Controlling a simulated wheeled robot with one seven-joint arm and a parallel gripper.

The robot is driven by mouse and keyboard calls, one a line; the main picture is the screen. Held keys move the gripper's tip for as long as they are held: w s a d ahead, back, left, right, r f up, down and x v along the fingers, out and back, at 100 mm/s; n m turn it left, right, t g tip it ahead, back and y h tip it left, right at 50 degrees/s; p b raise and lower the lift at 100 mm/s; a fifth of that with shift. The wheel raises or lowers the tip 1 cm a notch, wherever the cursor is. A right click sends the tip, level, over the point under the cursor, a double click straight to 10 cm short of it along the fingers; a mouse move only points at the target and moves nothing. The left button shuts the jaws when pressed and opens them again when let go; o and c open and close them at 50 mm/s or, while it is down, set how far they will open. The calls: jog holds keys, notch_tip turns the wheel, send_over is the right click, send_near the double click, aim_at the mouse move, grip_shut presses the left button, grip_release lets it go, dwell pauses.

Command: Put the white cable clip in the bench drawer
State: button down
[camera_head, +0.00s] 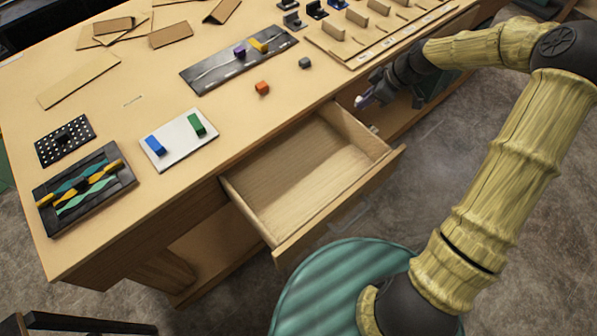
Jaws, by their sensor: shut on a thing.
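My gripper (365,98) is beside the bench's front edge, just past the back right corner of the open drawer. It is shut on a small whitish thing (358,100), which looks like the white cable clip; the fingers and its small size hide its shape. The bench drawer (300,178) is pulled out from the bench front, and its wooden floor is bare. The gripper and the whitish thing are outside the drawer, to the right of its far end.
The bench top (130,100) holds a white plate (178,140) with blue and green blocks, a dark panel (235,62), an orange block (262,88), a grey block (305,63) and a slotted rack (370,25). Open shelf space lies below, right of the drawer.

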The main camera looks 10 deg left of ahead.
jog(key=s+a+f+n+g+h+b, duration=0.1)
jog(key=s+a+f+n+g, duration=0.1)
jog(key=s+a+n, duration=0.4)
jog(key=s+a+f+n+g+h+b, duration=0.1)
jog(key=s+a+n+g, duration=0.3)
jog(key=s, duration=1.3)
jog(key=a+f+n+b, duration=0.1)
jog(key=a+n, duration=0.2)
jog(key=a, duration=0.2)
jog(key=shift+a+f+b, duration=0.1)
jog(key=shift+b, duration=0.2)
notch_tip(320, 180, down, 6)
jog(key=shift+f, duration=0.1)
jog(key=shift+f, duration=1.8)
